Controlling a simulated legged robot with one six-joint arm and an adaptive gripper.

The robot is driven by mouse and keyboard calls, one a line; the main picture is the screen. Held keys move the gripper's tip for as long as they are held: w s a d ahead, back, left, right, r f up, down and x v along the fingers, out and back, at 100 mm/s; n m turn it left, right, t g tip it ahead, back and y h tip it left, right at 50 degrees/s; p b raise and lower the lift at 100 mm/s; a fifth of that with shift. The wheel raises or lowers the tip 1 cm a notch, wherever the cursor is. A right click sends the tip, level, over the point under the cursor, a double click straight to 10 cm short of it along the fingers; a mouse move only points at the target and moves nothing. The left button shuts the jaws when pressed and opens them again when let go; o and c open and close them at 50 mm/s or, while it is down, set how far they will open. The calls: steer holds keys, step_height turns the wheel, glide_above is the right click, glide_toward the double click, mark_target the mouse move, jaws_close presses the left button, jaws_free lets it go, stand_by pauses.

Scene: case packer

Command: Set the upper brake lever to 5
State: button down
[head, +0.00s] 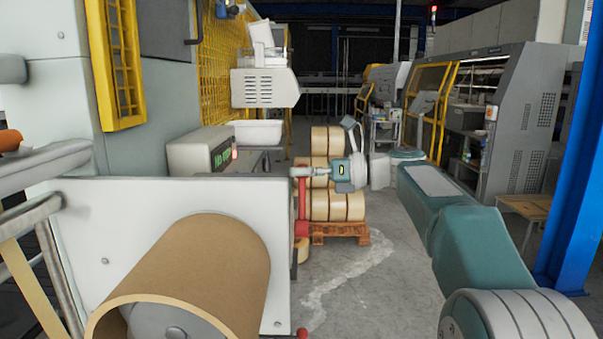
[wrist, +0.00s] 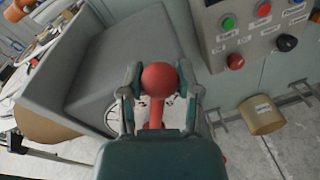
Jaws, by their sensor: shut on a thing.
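The upper brake lever (head: 302,198) is a red arm at the right edge of the white machine panel in the head view, standing roughly upright. Its round red knob (wrist: 160,79) fills the space between my fingers in the wrist view. My gripper (wrist: 160,85) is shut on this knob, one finger on each side. In the head view my gripper (head: 301,171) reaches in from the right to the lever's top. The lever's lower part is partly hidden behind my gripper in the wrist view. I see no readable scale or number at the lever.
A second red knob (head: 302,333) shows low on the panel edge. A large brown roll (head: 205,262) sits on the panel's front. Stacked tape rolls (head: 335,206) stand on a pallet (head: 340,233) behind my gripper. A control box (wrist: 255,28) with buttons is at upper right. A blue post (head: 571,170) stands right.

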steer(key=shift+r, duration=0.1)
steer(key=shift+c, duration=1.5)
jaws_free()
steer(key=shift+d, duration=0.1)
steer(key=s+d, duration=0.1)
steer(key=d, duration=1)
steer(key=shift+s+d+r, duration=0.2)
steer(key=shift+d+r, duration=0.1)
steer(key=shift+d, duration=0.1)
